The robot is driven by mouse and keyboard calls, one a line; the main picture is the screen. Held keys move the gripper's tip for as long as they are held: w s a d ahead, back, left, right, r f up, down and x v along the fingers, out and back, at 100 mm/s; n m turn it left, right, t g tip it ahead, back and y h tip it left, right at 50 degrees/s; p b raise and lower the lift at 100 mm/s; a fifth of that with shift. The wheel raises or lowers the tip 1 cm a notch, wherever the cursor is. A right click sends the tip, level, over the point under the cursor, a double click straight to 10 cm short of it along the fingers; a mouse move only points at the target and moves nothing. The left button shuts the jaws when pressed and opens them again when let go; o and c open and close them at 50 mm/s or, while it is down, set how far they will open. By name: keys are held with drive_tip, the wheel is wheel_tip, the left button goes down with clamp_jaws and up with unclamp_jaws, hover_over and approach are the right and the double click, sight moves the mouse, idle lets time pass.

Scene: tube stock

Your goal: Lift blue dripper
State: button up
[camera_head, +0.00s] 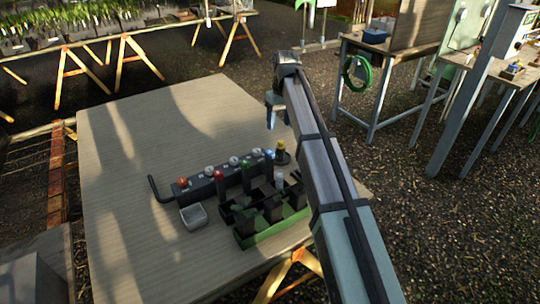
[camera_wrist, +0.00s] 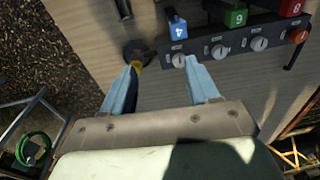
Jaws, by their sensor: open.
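The blue dripper, a blue block marked 4 (camera_wrist: 178,29), stands at one end of the dark manifold bar in the wrist view. In the head view its small blue top (camera_head: 269,155) shows at the bar's right end. My gripper (camera_head: 272,112) is above the table, up and away from the bar in the head view. In the wrist view my gripper's two pale blue fingers (camera_wrist: 163,66) are apart, with nothing held between them. The blue block lies beyond the fingertips there, not between them.
The dark bar (camera_wrist: 222,43) carries several white knobs, a green block (camera_wrist: 236,17) and a red block (camera_wrist: 290,8). A yellow-topped item on a dark round base (camera_head: 281,147) stands beside its end. A green-edged dark rack (camera_head: 270,231) and a small grey tray (camera_head: 193,216) are nearby. The table's left is clear.

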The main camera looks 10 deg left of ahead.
sight(270, 152)
drive_tip(key=s+a+r, duration=0.2)
drive_tip(key=s, duration=0.1)
drive_tip(key=shift+h, duration=0.4)
drive_tip(key=f, duration=1.4)
drive_tip(key=shift+a+f, duration=0.1)
drive_tip(key=shift+a, duration=0.2)
drive_tip(key=shift+s, duration=0.1)
drive_tip(key=c, duration=1)
